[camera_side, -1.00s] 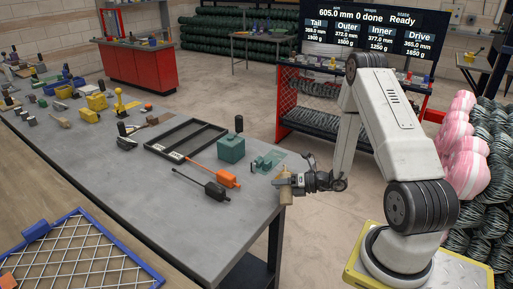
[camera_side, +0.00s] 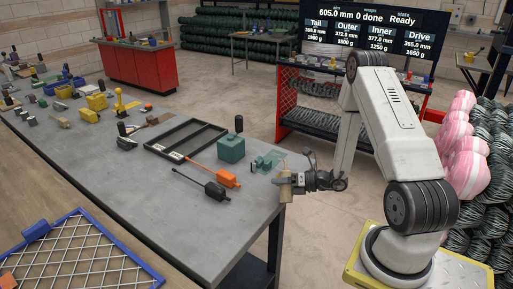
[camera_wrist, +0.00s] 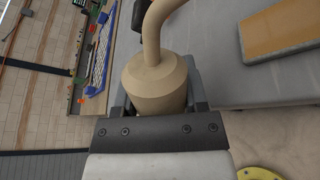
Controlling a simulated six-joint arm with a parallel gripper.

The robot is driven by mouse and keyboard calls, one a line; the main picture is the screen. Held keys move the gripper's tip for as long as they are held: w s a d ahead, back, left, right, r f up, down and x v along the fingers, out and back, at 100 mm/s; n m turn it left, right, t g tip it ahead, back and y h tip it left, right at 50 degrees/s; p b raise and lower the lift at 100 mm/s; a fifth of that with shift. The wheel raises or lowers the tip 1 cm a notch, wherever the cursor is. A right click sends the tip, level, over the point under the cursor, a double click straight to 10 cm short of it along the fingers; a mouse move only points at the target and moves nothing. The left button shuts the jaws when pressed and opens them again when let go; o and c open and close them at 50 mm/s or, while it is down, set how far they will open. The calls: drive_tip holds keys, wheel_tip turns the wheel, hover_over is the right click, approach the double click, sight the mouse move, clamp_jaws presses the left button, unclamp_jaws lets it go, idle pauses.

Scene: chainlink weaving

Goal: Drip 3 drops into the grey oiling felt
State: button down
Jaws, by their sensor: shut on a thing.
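My gripper (camera_side: 292,182) is shut on a tan bottle-shaped oiler (camera_side: 286,189), off the right edge of the grey bench. In the wrist view my gripper (camera_wrist: 158,105) has a jaw on each side of the oiler (camera_wrist: 155,80), whose bent spout rises out of the top of the picture. The spout's tip is not visible there, and no drop can be made out. I cannot pick out the grey oiling felt for certain in either view.
The grey bench (camera_side: 150,195) holds a teal block (camera_side: 231,149), a teal fixture (camera_side: 267,162), an orange-handled tool (camera_side: 225,178), a black-handled tool (camera_side: 216,191) and a black divided tray (camera_side: 187,138). A blue-framed mesh (camera_side: 75,255) lies at the front left.

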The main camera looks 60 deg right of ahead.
drive_tip(key=shift+r, duration=2.55)
drive_tip(key=n+t+h, duration=0.1)
drive_tip(key=n, duration=0.2)
drive_tip(key=shift+n+t, duration=0.3)
drive_tip(key=shift+n, duration=0.1)
drive_tip(key=shift+n+t, duration=0.7)
drive_tip(key=shift+n, duration=1.5)
drive_tip(key=shift+r, duration=0.15)
drive_tip(key=shift+r, duration=2.85)
drive_tip(key=shift+r, duration=0.15)
drive_tip(key=shift+r, duration=2.85)
